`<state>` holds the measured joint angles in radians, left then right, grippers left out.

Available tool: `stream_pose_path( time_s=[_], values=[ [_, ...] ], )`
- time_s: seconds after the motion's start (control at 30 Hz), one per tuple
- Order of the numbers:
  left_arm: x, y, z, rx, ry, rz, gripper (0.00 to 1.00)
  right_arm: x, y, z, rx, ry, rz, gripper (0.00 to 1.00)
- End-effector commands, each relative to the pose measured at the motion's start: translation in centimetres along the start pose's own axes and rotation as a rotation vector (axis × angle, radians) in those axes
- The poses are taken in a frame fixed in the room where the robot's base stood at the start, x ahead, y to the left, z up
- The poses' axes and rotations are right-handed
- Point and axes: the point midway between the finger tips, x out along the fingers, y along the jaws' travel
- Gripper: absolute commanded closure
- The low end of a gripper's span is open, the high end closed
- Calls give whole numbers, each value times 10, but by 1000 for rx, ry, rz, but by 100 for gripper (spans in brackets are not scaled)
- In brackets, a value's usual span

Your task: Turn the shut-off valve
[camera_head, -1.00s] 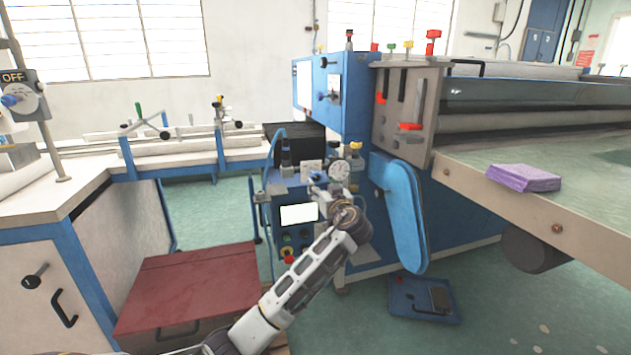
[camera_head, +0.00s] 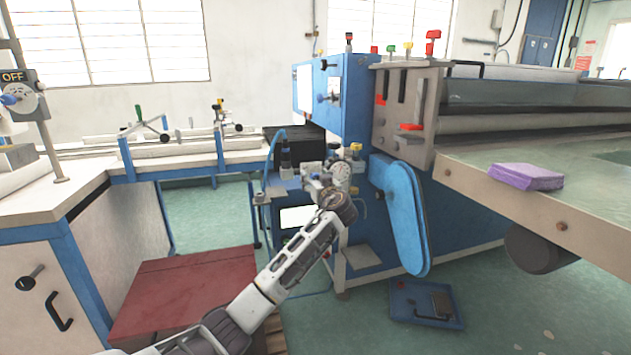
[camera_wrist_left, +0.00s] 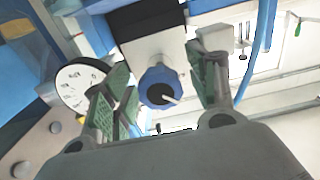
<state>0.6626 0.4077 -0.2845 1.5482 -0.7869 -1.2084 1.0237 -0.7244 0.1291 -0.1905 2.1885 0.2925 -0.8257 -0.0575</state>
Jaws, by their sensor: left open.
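A blue round knob (camera_wrist_left: 160,88) with a pale pin at its centre, apparently the shut-off valve, sits on a white and black block in the left wrist view. My left gripper (camera_wrist_left: 162,72) is open, with one green-padded finger on each side of the knob; I cannot tell if either touches it. In the head view the left gripper (camera_head: 318,180) is at the front of the blue machine's control unit, and it and the wrist hide the knob.
A white dial gauge (camera_wrist_left: 80,86) stands close to the left finger; it also shows in the head view (camera_head: 341,172). A blue hose (camera_wrist_left: 263,30) runs at right. A blue lever cover (camera_head: 405,215) is right of my arm. A red chest (camera_head: 180,290) stands below left.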

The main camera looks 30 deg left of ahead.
Motion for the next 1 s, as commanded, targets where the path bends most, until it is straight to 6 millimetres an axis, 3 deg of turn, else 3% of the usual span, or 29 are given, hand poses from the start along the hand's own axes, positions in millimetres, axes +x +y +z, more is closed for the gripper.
stream_pose_path(
  time_s=[0.13,0.47,1.0],
  values=[
    [0,0,0,0,0,0,45,0,0,0,0,0,0,60],
    [0,0,0,0,0,0,87,0,0,0,-1,1,1,60],
    [-1,0,0,71,-3,0,88,-8,-1,-8,-3,-3,12,60]
  ],
)
